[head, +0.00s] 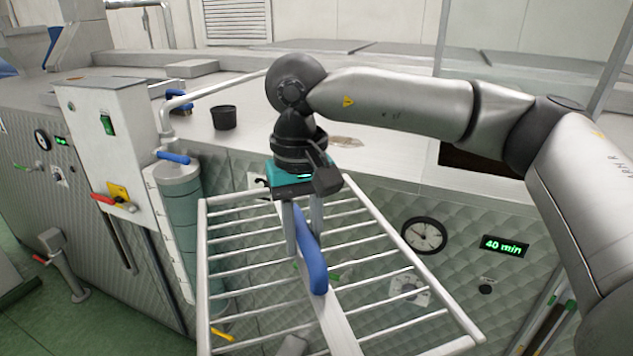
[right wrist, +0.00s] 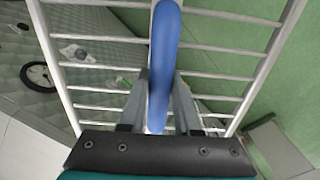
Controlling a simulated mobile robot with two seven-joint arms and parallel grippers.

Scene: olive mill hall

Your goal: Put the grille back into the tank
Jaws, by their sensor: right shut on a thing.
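The grille (head: 336,322) is a pale metal rack of parallel bars with a blue handle (head: 312,262) along its middle strip. My right gripper (head: 304,246) is shut on the blue handle and holds the grille tilted in the air, in front of the quilted metal side of the tank (head: 385,195). In the right wrist view the blue handle (right wrist: 163,50) runs between the two fingers, with the grille's bars (right wrist: 225,48) on both sides. The tank's opening cannot be made out clearly; a dark recess shows behind my right arm. My left gripper is not in view.
A control box (head: 105,135) with a red lever and a green cylinder (head: 182,220) are at left. A round dial (head: 424,235) and a "40 min" display (head: 505,246) are on the front.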

